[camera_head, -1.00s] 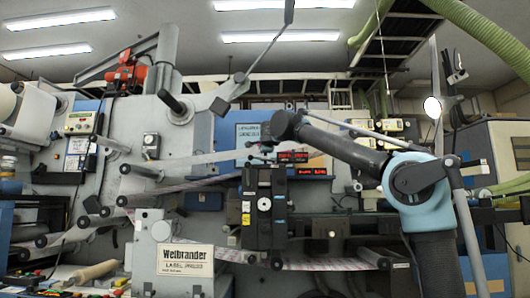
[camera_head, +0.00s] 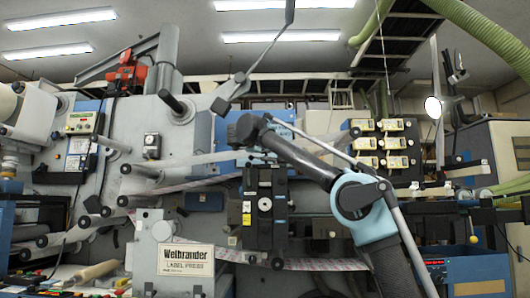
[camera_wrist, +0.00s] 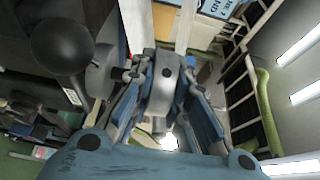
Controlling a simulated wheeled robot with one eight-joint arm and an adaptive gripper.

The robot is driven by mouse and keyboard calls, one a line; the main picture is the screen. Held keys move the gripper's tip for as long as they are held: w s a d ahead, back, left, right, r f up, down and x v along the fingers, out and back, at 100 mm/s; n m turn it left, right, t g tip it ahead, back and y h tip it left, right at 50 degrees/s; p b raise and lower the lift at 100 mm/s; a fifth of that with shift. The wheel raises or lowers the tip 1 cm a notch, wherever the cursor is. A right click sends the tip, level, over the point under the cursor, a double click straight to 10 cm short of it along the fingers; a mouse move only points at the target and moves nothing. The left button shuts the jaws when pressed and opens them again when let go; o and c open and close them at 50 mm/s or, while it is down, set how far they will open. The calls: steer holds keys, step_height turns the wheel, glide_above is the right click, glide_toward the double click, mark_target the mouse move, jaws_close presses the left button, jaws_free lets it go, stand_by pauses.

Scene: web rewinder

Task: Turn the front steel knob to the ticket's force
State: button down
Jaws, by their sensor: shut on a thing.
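In the wrist view my gripper (camera_wrist: 162,88) has its two blue-grey fingers on either side of a round steel knob (camera_wrist: 166,68) with a dark spot on its face. The fingers are closed on this knob. A second grey steel knob (camera_wrist: 102,72) shows just left of the fingers, and a dark ball-like knob (camera_wrist: 62,45) lies farther left. In the head view my arm's end hides the gripper and the gripped knob. I see no readable force value or ticket; any scale marks on the knob are too small to tell.
The label press (camera_head: 186,258) fills the middle of the head view, with a black unit (camera_head: 264,205) below my arm. A green hose (camera_wrist: 265,110) and bright lamps show at right in the wrist view.

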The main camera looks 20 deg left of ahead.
steer(key=shift+w+d+f, duration=0.1)
stand_by(0.3)
steer(key=c, duration=1.5)
jaws_free()
steer(key=shift+w, duration=0.15)
steer(key=s, duration=0.4)
steer(key=s+a, duration=0.1)
steer(key=s, duration=0.3)
steer(key=s+a, duration=0.1)
steer(key=s, duration=0.2)
steer(key=shift+s+a, duration=0.2)
steer(key=shift+s, duration=0.2)
